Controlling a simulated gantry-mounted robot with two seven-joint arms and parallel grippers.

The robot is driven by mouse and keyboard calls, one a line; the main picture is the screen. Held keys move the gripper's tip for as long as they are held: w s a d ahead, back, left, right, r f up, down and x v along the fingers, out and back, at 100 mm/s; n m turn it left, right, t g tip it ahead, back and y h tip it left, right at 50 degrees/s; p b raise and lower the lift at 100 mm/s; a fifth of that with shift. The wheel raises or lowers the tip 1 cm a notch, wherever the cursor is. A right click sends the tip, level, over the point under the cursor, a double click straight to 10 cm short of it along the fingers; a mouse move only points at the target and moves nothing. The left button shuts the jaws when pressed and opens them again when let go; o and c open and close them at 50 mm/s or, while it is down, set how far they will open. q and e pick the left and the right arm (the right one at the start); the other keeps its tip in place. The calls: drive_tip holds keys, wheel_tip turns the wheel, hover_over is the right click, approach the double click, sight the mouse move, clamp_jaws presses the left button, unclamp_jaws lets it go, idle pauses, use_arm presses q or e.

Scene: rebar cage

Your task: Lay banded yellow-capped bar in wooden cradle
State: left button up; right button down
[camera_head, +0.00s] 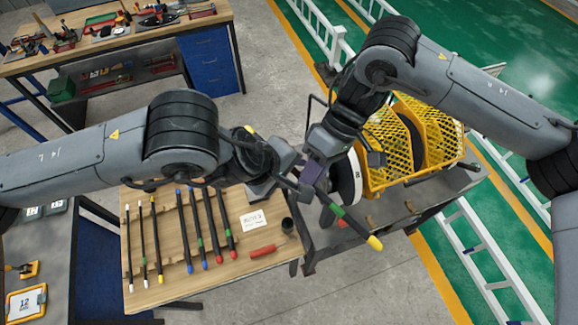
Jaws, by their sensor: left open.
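A black bar (357,228) with yellow ends and a green band hangs tilted in the air, its near yellow cap pointing down and right. My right gripper (313,175) comes from above and appears shut on the bar near its middle. My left gripper (275,183) is open close to the bar, left of the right gripper; its fingertips are partly hidden. Small brown wooden supports, seemingly the cradle (409,207), stand on the dark metal bench (440,192), below and right of the grippers, apart from the bar.
A wooden table (175,284) holds several bars with white, yellow, blue and red caps, a card (254,221), a red tool (262,251) and a black cup (287,226). A tool-covered workbench (140,35) is at back left.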

use_arm(q)
clamp_jaws()
drive_tip(key=shift+r, duration=0.1)
use_arm(e)
drive_tip(key=c, duration=1)
unclamp_jaws()
drive_tip(key=shift+r, duration=0.1)
